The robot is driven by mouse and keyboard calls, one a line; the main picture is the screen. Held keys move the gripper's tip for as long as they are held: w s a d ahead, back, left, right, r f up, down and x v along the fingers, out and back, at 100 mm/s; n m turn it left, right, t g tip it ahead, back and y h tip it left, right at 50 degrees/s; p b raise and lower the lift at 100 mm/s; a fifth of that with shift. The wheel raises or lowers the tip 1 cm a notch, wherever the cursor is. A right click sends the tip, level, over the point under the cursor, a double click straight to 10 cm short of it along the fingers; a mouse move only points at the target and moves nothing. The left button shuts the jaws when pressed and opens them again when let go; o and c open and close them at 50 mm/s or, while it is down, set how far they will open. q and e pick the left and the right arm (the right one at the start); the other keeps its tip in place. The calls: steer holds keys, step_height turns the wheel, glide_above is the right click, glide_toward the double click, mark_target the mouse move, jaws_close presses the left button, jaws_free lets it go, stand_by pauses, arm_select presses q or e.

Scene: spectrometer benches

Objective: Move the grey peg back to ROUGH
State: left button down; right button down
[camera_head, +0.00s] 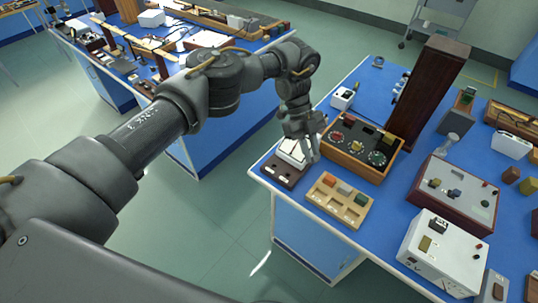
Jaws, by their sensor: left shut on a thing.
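My left gripper (304,149) reaches down over the near left corner of the right-hand blue bench, at a small white-topped instrument on a dark base (282,172). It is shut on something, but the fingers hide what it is. A light wooden tray (322,199) lies just right of and nearer than the gripper. It has a row of small blocks: a red one (331,179), a grey peg (345,188) in the middle and a green one (360,199). Pale labels show along its near side, too small to read, so I cannot tell which is ROUGH. My right gripper is not in view.
A wooden box with dials (350,164) stands close behind the tray, and a tall dark wooden column (427,90) behind that. A white box (437,252) and a dark red-sided box (453,195) stand to the right. Another blue bench (222,122) lies across an aisle.

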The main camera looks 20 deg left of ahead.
arm_select(q)
steer(key=w+a+f+n+t+p, duration=0.1)
steer(key=a+f+n+t, duration=0.2)
steer(key=a+n+t, duration=0.1)
steer(key=w+a+f+n+t+h+p, duration=0.1)
steer(key=a+f+n+t, duration=0.3)
steer(key=n+t, duration=0.3)
steer(key=w+a+f+n+t+p, duration=0.1)
steer(key=a+f+n+t, duration=0.3)
steer(key=n, duration=0.5)
steer(key=shift+w+a+t+h, duration=0.4)
steer(key=shift+a+t, duration=0.1)
steer(key=shift+t, duration=0.2)
steer(key=shift+a+f+n, duration=0.25)
steer(key=shift+a+n, duration=0.05)
steer(key=shift+a, duration=0.05)
steer(key=shift+f, duration=0.15)
